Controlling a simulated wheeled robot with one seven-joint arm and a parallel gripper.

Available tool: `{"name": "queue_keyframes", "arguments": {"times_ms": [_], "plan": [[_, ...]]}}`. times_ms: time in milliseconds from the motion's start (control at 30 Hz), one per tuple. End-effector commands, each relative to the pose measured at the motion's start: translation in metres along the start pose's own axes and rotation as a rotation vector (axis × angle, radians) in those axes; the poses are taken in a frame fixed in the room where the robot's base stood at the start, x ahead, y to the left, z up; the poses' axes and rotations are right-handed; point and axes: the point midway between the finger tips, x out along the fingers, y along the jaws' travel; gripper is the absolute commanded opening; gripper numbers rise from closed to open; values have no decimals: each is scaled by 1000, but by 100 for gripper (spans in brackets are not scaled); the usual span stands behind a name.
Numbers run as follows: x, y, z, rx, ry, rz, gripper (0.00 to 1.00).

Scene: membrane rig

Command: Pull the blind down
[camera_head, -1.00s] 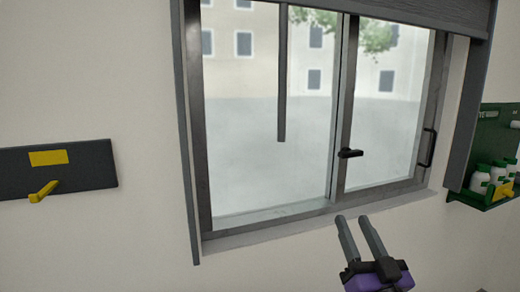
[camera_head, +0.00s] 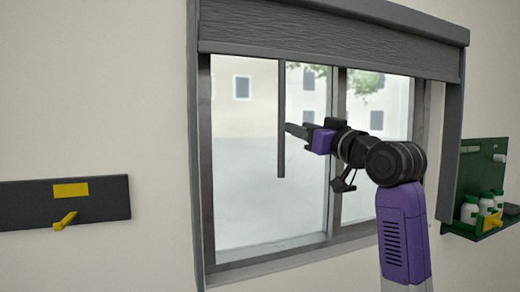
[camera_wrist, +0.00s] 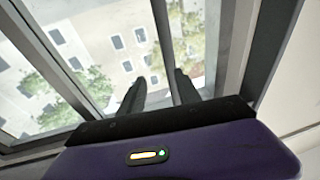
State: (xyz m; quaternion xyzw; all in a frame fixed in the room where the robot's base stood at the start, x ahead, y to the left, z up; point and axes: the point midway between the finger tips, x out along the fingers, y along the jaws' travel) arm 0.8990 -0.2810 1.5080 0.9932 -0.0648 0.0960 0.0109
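The grey blind (camera_head: 330,45) is rolled mostly up, its lower edge near the top of the window. A thin dark pull strip (camera_head: 281,120) hangs from it in front of the left pane. My gripper (camera_head: 292,130) is raised at the strip's middle height, its fingertips pointing left at the strip's right edge. In the wrist view my gripper (camera_wrist: 160,85) has its two dark fingers apart. A narrow dark strip (camera_wrist: 163,35), seemingly the pull strip, shows between and beyond them. Whether it touches a finger I cannot tell.
A black window handle (camera_head: 343,183) sits below my arm. A dark wall panel (camera_head: 100,200) with a yellow lever (camera_head: 65,221) is at left. A green shelf (camera_head: 478,160) with several white bottles (camera_head: 470,209) is at right. The left pane is otherwise clear.

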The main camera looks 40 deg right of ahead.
Motion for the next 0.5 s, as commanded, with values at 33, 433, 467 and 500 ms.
{"name": "queue_keyframes", "arguments": {"times_ms": [33, 433, 467, 500], "plan": [[3, -1, 16, 9, -53, -12, 40], [14, -10, 54, 14, -197, -49, 40], [18, -10, 55, 15, -198, -49, 40], [24, -11, 56, 15, -197, -50, 40]]}}
